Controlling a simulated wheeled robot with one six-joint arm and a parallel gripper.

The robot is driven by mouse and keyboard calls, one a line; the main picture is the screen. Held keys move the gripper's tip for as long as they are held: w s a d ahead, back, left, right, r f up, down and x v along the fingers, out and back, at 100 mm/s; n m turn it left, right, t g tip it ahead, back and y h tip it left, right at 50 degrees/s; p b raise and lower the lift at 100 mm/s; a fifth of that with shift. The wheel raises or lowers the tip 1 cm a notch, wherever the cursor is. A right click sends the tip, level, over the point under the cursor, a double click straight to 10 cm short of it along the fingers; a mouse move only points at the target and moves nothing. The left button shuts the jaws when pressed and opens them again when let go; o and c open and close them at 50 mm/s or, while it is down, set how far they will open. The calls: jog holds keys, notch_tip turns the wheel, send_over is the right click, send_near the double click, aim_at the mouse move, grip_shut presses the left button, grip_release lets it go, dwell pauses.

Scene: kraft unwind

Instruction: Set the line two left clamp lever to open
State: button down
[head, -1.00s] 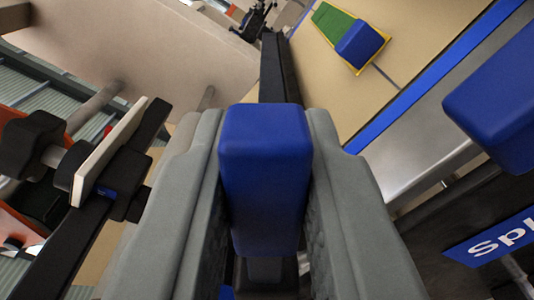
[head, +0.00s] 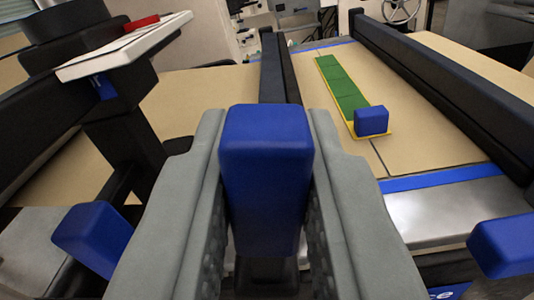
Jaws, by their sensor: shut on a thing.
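A blue block-shaped lever handle (head: 266,165) stands upright in the middle of the head view. My gripper (head: 266,180) is shut on it, one grey finger pressed against each side. A dark part of the lever shows below the handle, between the fingers; its pivot is hidden. Another blue handle (head: 93,238) shows at the lower left, partly behind my left finger, and a third (head: 505,246) at the lower right edge. No label tells which line or side the held lever belongs to.
A dark rail (head: 279,68) runs away behind the held handle. Tan paper webs (head: 430,125) lie either side. A green strip (head: 341,84) with a blue block (head: 370,121) lies on the right web. A dark post with a white panel (head: 125,46) stands at the left.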

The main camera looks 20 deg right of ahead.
jog(key=shift+w+a+n, duration=0.15)
jog(key=shift+n, duration=0.15)
jog(key=c, duration=1.3)
grip_release()
jog(key=shift+s+a, duration=0.25)
jog(key=shift+s, duration=0.15)
jog(key=v, duration=1.6)
jog(key=shift+s+a, duration=0.15)
jog(key=shift+a, duration=0.05)
